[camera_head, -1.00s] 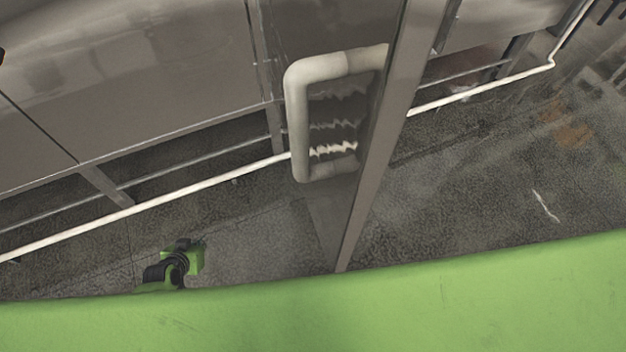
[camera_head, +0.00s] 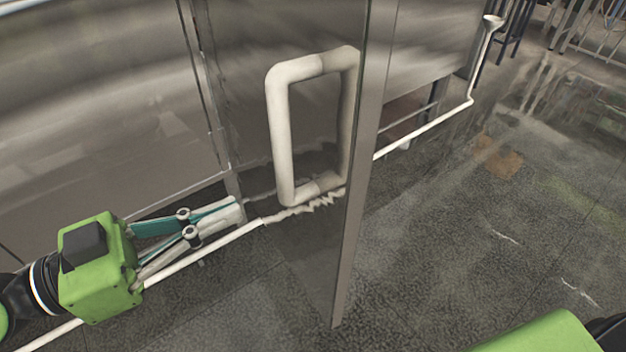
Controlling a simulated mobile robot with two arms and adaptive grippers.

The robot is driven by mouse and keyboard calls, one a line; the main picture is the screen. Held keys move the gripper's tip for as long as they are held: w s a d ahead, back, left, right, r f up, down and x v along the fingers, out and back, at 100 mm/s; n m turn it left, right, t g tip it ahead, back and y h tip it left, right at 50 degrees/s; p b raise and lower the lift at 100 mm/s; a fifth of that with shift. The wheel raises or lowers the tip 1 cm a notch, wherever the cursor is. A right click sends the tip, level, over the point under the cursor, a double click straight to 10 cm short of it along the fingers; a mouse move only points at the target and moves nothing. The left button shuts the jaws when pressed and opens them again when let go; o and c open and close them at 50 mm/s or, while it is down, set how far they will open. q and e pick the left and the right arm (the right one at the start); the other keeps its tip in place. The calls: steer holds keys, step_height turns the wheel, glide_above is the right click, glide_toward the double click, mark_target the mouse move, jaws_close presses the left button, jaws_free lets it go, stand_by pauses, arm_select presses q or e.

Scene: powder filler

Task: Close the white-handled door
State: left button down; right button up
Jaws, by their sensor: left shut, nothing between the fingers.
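The door (camera_head: 352,240) is a reflective metal panel standing open, seen nearly edge-on in the middle of the head view. Its white handle (camera_head: 282,135) is a rounded loop on the door's left face. My left gripper (camera_head: 240,207) comes in from the left. Its fingers are shut and empty, pointing right toward the handle's lower end, with a gap between them. The gripper does not touch the door.
A metal cabinet (camera_head: 100,120) fills the left and back. A thin white pipe (camera_head: 425,132) runs low along its front. The floor (camera_head: 430,250) to the right of the door is clear, with an orange-brown patch (camera_head: 497,157).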

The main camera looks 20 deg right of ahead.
mark_target(335, 164)
arm_select(q)
steer(key=p+x, duration=0.3)
steer(key=x, duration=0.1)
steer(key=p+x, duration=0.7)
steer(key=x, duration=0.2)
steer(key=shift+w+r, duration=0.1)
steer(key=shift+r, duration=0.2)
steer(key=shift+w+d+f+p, duration=0.15)
steer(key=shift+d+f+p, duration=0.05)
steer(key=shift+d+p, duration=0.3)
